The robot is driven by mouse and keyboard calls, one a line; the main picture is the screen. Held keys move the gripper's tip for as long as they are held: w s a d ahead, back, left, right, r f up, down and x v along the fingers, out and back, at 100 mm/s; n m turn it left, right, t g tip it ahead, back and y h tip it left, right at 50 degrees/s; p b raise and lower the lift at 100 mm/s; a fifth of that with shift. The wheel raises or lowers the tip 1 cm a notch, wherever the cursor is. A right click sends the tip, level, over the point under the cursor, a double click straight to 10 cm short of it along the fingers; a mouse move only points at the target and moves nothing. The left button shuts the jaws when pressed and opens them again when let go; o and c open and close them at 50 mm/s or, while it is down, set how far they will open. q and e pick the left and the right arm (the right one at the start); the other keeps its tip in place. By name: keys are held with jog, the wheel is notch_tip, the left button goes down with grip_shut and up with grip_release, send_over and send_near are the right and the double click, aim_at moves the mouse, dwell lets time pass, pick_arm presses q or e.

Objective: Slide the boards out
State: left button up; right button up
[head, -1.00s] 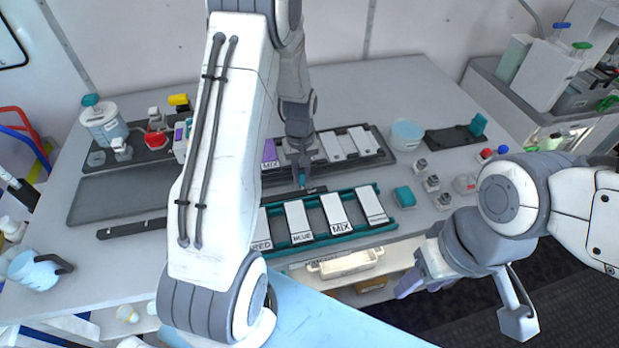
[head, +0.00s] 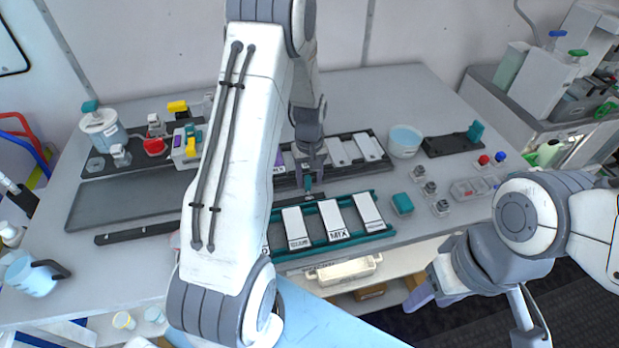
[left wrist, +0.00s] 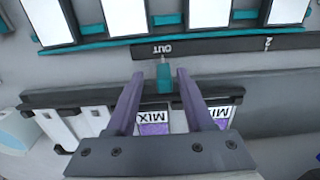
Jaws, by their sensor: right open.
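My left gripper (left wrist: 160,74) is open, with one purple finger on each side of the knob and visible gaps between. In the head view my left gripper (head: 309,178) is over the knob, between two racks. The teal rack (head: 376,237) holds several white labelled boards, including MIX (head: 324,217). The dark rack behind (head: 386,160) holds more boards, including purple-marked MIX ones (left wrist: 152,122). My right gripper (head: 425,293) is open and empty, off the front edge. My left arm hides the teal rack's left end.
A teal block (head: 402,204) and several small jars (head: 430,188) stand right of the teal rack. A tub (head: 405,141) is behind them. An empty dark tray (head: 125,196) lies at left. A white bin (head: 346,270) is below the front edge.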

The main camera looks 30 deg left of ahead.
pick_arm(q)
notch_tip(320, 180, up, 10)
jog(key=shift+r+b, duration=0.25)
jog(key=shift+b, duration=0.75)
